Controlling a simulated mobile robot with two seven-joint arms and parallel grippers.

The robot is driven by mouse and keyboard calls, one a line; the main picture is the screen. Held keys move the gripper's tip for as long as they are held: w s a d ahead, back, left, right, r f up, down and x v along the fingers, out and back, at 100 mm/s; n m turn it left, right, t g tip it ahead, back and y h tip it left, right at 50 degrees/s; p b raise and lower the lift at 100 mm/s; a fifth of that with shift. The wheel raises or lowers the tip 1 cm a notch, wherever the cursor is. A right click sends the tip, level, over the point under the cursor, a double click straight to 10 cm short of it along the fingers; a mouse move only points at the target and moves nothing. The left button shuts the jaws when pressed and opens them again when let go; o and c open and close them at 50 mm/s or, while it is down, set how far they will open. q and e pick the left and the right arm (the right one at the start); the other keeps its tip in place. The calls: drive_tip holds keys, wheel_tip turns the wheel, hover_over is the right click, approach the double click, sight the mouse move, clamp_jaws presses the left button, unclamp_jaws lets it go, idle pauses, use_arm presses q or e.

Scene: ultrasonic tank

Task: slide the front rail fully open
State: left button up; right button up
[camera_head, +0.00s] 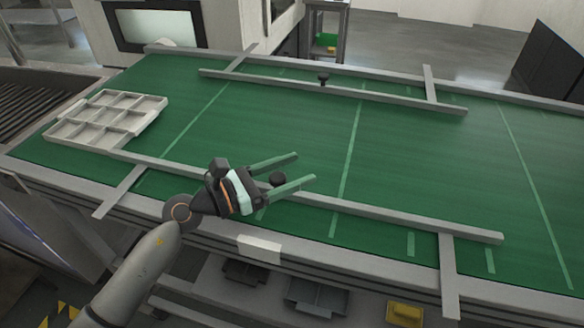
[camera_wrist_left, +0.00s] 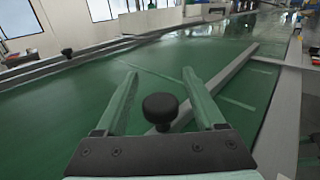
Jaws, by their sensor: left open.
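The front rail (camera_head: 400,215) is a long grey bar lying across the near side of the green belt. Its black knob (camera_head: 278,180) stands near the rail's middle. My left gripper (camera_head: 305,167) is open, with its two green fingers on either side of the knob. In the left wrist view, the knob (camera_wrist_left: 160,108) shows between the fingers, close to the gripper's palm, with visible gaps to both fingers. The front rail (camera_wrist_left: 220,80) also runs away behind it there. My right gripper is not in view.
A rear rail (camera_head: 380,97) with its own black knob (camera_head: 323,78) crosses the far side. Grey cross bars (camera_head: 449,275) support the rails. A compartment tray (camera_head: 108,119) stands at the left. The belt between the rails is clear. Bins (camera_head: 316,297) sit below the front edge.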

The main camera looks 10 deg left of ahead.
use_arm(q)
drive_tip(key=shift+c, duration=0.2)
clamp_jaws()
idle(0.3)
idle(0.8)
